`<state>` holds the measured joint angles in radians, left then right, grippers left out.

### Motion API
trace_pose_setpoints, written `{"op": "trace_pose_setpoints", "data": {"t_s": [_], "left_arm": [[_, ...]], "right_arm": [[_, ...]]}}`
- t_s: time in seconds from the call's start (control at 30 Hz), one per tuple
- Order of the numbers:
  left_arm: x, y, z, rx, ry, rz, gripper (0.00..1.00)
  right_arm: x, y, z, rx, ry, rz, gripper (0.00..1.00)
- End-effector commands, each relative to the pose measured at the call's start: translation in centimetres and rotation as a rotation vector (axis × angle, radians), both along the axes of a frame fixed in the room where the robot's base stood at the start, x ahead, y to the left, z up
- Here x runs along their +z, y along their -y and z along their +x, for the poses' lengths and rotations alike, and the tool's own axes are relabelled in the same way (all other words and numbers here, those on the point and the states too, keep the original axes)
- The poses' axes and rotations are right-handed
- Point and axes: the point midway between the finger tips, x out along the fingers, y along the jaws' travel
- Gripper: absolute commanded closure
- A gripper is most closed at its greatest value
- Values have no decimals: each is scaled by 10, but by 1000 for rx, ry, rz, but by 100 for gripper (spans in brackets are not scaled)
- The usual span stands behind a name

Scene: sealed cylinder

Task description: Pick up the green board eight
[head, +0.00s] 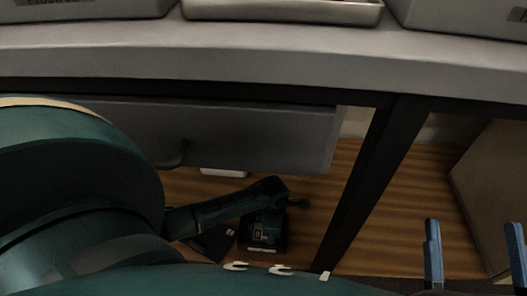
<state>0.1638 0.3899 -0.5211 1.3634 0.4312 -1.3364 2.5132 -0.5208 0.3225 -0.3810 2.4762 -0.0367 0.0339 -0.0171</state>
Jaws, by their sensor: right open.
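No green board that I can make out shows in the head view. My right gripper (474,255) is at the lower right edge. Its two blue fingers stand wide apart with nothing between them, and the rest of it is cut off by the frame. My left gripper is not in view. Large teal parts of my own body cover the lower left and hide what lies behind them.
A grey worktop (290,62) crosses the top, bearing a tray (283,10) and grey bins (90,10). Below are a grey drawer (240,132), a dark table leg (372,185), a dark drill-like tool (232,208), and a brown box (497,185) at right.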

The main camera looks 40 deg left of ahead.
Motion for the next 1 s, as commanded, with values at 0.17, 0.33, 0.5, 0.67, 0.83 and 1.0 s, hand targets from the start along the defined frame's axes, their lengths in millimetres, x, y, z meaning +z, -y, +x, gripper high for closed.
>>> {"op": "trace_pose_setpoints", "data": {"t_s": [0.17, 0.33, 0.5, 0.67, 0.83, 1.0], "left_arm": [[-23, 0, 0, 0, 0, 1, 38], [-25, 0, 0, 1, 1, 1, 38], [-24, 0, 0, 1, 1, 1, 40], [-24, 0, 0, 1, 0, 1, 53], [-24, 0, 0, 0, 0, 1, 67], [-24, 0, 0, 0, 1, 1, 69]], "right_arm": [[16, 2, 5, 1, 151, -15, 20], [23, 3, 5, 1, 186, -19, 20], [23, 3, 5, 1, 184, -19, 20], [23, 3, 5, 1, 183, -20, 20], [22, 3, 5, 1, 182, -19, 20], [22, 3, 5, 1, 181, -20, 20]]}}
